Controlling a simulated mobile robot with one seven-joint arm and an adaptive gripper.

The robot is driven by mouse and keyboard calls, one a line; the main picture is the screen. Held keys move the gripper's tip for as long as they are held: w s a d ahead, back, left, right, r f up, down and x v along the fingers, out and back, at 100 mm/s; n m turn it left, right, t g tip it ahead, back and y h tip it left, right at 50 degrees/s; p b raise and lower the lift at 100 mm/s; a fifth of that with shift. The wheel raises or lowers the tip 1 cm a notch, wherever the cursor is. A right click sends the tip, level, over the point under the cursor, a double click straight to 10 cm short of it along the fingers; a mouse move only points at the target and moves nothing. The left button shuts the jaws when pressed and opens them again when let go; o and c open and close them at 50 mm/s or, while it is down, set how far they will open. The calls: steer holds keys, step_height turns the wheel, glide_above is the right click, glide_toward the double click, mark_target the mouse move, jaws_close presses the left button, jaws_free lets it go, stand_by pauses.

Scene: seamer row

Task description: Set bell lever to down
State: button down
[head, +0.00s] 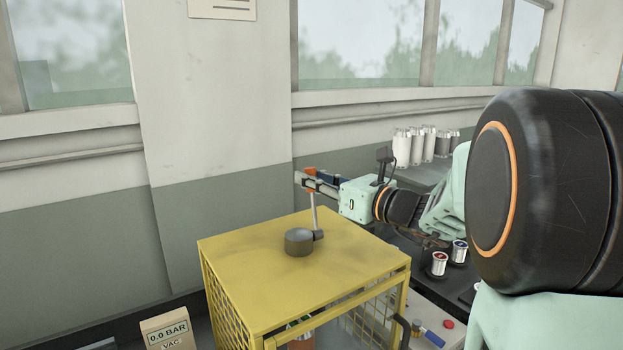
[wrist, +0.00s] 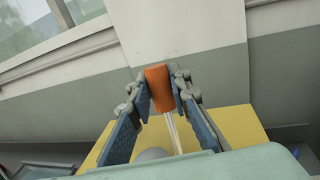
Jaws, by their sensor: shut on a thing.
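The bell lever is a thin pale rod (head: 314,214) with an orange grip (wrist: 157,88). It rises nearly upright from a hub beside a round grey bell base (head: 299,242) on top of the yellow cage (head: 250,277). My gripper (head: 309,181) reaches in from the right and is shut on the orange grip at the lever's top. In the wrist view the blue finger pads of my gripper (wrist: 159,92) stand on either side of the grip. The hub is hidden in the wrist view.
Cans (head: 439,263) stand on a dark surface to the right, and several more (head: 423,143) stand on a shelf behind. A panel with a red button (head: 448,324) is at lower right. The cage top is otherwise clear.

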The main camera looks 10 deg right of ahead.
steer(key=shift+s+f+b, duration=0.1)
steer(key=shift+b, duration=0.25)
steer(key=shift+s+d+f+b, duration=0.15)
steer(key=shift+s+b, duration=0.05)
steer(key=shift+b, duration=0.7)
steer(key=b, duration=0.2)
steer(key=s+t+y+b, duration=0.1)
steer(key=b, duration=0.1)
steer(key=shift+s+d+f, duration=0.15)
steer(key=shift+d+f, duration=0.05)
steer(key=shift+d, duration=0.05)
steer(key=s+t+y+b, duration=0.1)
steer(key=b, duration=0.3)
steer(key=s+d+n+t+b, duration=0.1)
steer(key=b, duration=0.3)
steer(key=s+t+y+b, duration=0.1)
steer(key=s+b, duration=0.1)
steer(key=b, duration=0.2)
steer(key=shift+d+n+y, duration=0.3)
steer(key=shift+d, duration=0.05)
steer(key=shift+s+t, duration=0.15)
steer(key=shift+t, duration=0.15)
steer(key=c, duration=1.8)
jaws_free()
steer(key=shift+r, duration=0.1)
steer(key=shift+o, duration=0.2)
